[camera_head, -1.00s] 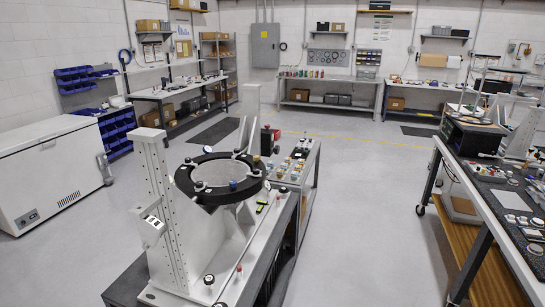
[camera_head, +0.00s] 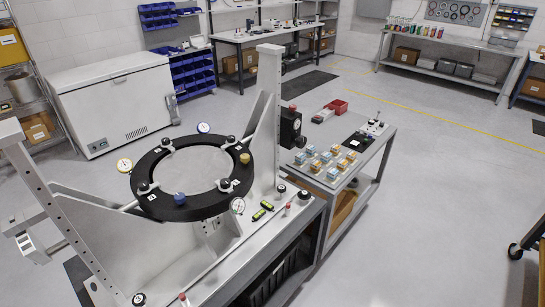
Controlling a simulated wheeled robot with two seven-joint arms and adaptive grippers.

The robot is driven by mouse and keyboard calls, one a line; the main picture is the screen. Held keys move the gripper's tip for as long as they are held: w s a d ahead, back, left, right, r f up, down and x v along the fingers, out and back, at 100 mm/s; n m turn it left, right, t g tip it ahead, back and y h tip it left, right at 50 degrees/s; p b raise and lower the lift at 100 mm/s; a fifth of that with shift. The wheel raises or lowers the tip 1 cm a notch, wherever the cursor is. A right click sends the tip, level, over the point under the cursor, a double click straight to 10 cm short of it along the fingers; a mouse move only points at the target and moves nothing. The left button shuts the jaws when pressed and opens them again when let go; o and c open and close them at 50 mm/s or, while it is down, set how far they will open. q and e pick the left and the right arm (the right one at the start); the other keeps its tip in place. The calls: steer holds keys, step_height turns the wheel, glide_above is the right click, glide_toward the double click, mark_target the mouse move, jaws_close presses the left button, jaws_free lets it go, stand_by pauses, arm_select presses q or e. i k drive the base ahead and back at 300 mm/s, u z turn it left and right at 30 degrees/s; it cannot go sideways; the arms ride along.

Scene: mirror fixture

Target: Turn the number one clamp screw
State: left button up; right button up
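The mirror fixture's black ring (camera_head: 150,172) lies level around a pale round mirror (camera_head: 195,168), between two white uprights. Several black clamp screws sit on the ring: back left (camera_head: 167,144), back right (camera_head: 231,141), front right (camera_head: 225,185) and front left (camera_head: 143,187). Small white number tags lie near them, too small to read surely, so I cannot tell which screw is number one. A blue knob (camera_head: 180,198) is on the ring's front edge and a brass knob (camera_head: 245,158) on its right. Neither gripper shows.
Dial gauges stand around the ring: yellow-rimmed (camera_head: 124,165), blue-rimmed (camera_head: 203,128) and white (camera_head: 238,205). A cart (camera_head: 345,170) with small blocks stands right of the fixture. A white chest freezer (camera_head: 115,105) is behind left. The floor (camera_head: 430,190) at right is open.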

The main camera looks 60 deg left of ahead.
mark_target(226, 185)
steer(key=i, duration=0.8)
steer(key=u, duration=2.35)
